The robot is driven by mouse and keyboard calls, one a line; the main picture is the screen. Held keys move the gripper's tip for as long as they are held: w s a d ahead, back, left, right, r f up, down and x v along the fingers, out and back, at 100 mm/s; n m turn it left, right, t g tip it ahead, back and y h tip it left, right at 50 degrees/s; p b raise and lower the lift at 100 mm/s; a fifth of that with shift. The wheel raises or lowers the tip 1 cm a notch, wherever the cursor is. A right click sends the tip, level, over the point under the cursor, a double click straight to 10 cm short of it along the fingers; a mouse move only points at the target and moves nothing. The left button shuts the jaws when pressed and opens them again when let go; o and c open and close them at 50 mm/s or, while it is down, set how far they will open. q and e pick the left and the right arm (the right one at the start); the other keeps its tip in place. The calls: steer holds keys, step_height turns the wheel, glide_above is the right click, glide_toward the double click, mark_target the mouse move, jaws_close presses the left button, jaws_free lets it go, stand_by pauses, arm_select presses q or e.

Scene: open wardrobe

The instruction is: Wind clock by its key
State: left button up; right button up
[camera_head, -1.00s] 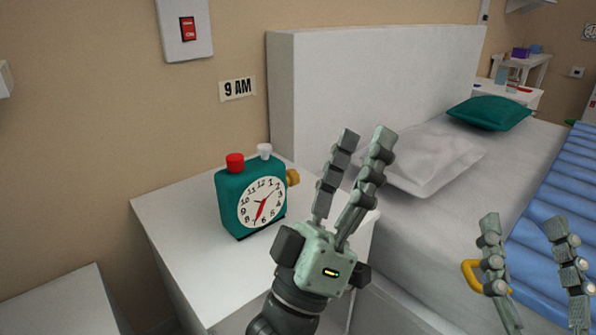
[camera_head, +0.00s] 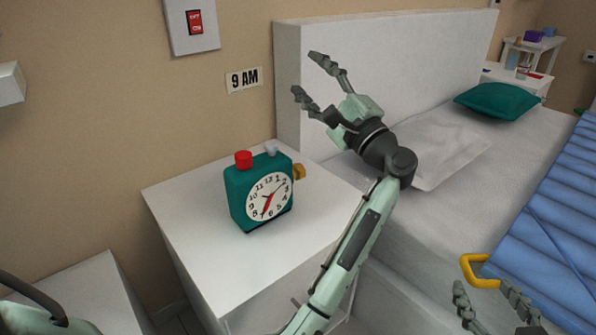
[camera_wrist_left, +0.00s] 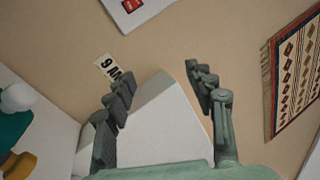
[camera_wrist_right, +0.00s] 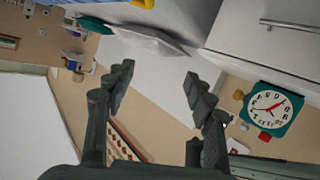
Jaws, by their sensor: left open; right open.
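A teal alarm clock (camera_head: 262,192) stands upright on the white nightstand. It has a white dial with a red hand, a red button (camera_head: 243,159) and a grey button (camera_head: 271,150) on top. Its brass-coloured key (camera_head: 299,171) sticks out on the right side. My left gripper (camera_head: 306,73) is open and empty in front of the headboard, above and right of the clock. The clock's key also shows at the lower left of the left wrist view (camera_wrist_left: 20,165). My right gripper (camera_head: 490,295) is open and empty at the lower right, well away from the clock, which shows in the right wrist view (camera_wrist_right: 272,110).
The white nightstand (camera_head: 180,208) has free room around the clock. A bed with a white headboard (camera_head: 385,65), pillows and a blue cover (camera_head: 555,215) stands to the right. A yellow handle (camera_head: 470,268) is near my right gripper. A "9 AM" sign (camera_head: 244,80) is on the wall.

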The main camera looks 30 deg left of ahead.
arm_select(q)
step_height(320, 180, down, 11)
steer(key=n+g+h, duration=0.2)
steer(key=h, duration=0.1)
steer(key=n+g+h, duration=0.2)
steer(key=n, duration=0.1)
glide_toward(301, 174)
steer(key=x, duration=1)
steer(key=shift+w+a+p, duration=0.1)
steer(key=shift+a+p, duration=0.1)
steer(key=shift+p, duration=0.1)
steer(key=shift+w+a+f, duration=0.25)
steer(key=shift+a+f, duration=0.05)
steer(key=shift+a, duration=0.3)
arm_select(e)
steer(key=s+d+f+m+g+h, duration=0.2)
steer(key=s+d+f+g+h, duration=0.1)
steer(key=s+d+f, duration=0.4)
steer(key=shift+s+d+m+g, duration=0.3)
steer(key=shift+s+d+m, duration=0.1)
steer(key=shift+s+d, duration=0.3)
steer(key=shift+a, duration=0.1)
arm_select(q)
steer(key=c, duration=1.2)
steer(key=shift+g+h, duration=0.3)
steer(key=shift+h, duration=0.2)
